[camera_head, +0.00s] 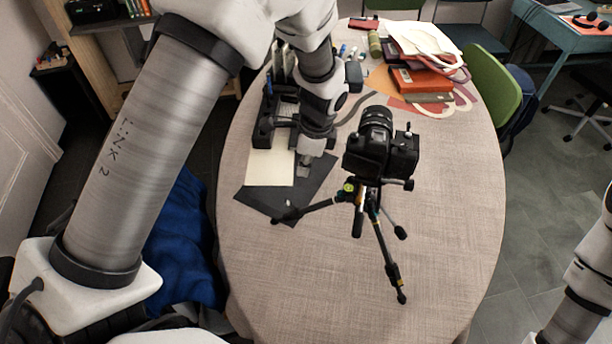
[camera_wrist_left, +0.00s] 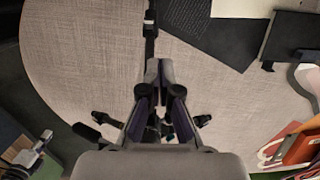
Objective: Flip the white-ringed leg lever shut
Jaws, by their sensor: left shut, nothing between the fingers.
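A black camera (camera_head: 372,152) stands on a small tripod (camera_head: 360,195) with spread black legs on the table. One leg (camera_head: 322,206) reaches left over dark sheets. Another leg (camera_head: 388,262) reaches to the front. In the left wrist view a tripod leg (camera_wrist_left: 149,45) runs up past my fingertips, with a pale band (camera_wrist_left: 150,17) on it; the lever's position is too small to tell. My left gripper (camera_head: 303,172) is shut and empty, above the sheets and left of the camera. Its fingertips also show in the left wrist view (camera_wrist_left: 160,66), beside the leg in the picture. My right gripper is out of view.
A cream sheet (camera_head: 270,167) and dark sheets (camera_head: 310,187) lie under my left gripper. A black desk organizer (camera_head: 264,128) stands behind it. Books (camera_head: 420,82) and a pale bag (camera_head: 425,38) lie at the back right. The table's front and right are clear.

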